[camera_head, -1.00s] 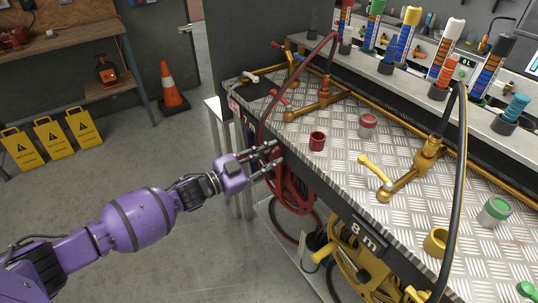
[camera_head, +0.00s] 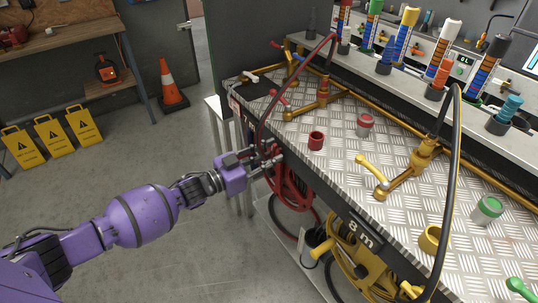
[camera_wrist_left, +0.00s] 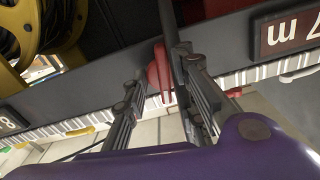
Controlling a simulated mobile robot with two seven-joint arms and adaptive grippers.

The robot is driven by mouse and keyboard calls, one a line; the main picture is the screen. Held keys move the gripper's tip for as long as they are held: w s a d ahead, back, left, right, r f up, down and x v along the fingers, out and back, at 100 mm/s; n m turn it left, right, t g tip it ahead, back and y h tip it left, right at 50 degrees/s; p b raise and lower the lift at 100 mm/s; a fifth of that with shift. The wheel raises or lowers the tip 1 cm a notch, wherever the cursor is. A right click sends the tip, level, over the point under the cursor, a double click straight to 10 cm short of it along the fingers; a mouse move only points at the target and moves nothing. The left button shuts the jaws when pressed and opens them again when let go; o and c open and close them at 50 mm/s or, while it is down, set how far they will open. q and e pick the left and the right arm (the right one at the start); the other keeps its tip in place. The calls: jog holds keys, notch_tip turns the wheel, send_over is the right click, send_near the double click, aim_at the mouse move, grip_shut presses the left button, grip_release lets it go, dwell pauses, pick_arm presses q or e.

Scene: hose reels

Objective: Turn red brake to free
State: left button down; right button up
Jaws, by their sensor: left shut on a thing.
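My left gripper (camera_head: 272,157) is at the front edge of the bench, beside the red hose reel (camera_head: 290,187) under the bench top. In the left wrist view the red brake (camera_wrist_left: 159,70), a small red lever, sits between the two fingers of the gripper (camera_wrist_left: 161,68), and the fingers are shut on it. A dark hose or rod runs down close to the right finger. In the head view the fingers and the reel hide the brake. My right gripper is not in view.
The metal bench top (camera_head: 335,185) carries a red cup (camera_head: 316,141), brass valves (camera_head: 410,172) and cans. A yellow hose reel (camera_head: 355,262) hangs right of the red one.

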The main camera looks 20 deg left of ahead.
pick_arm(q)
jog(key=shift+s+d+f+n, duration=0.15)
jog(key=shift+s+f+n, duration=0.15)
jog(key=shift+f+n, duration=0.3)
dwell(2.6)
jog(key=c, duration=1.5)
grip_release()
jog(key=shift+r, duration=0.2)
jog(key=shift+c, duration=0.2)
jog(key=v, duration=1.2)
jog(key=shift+r, duration=0.25)
jog(key=shift+w, duration=0.15)
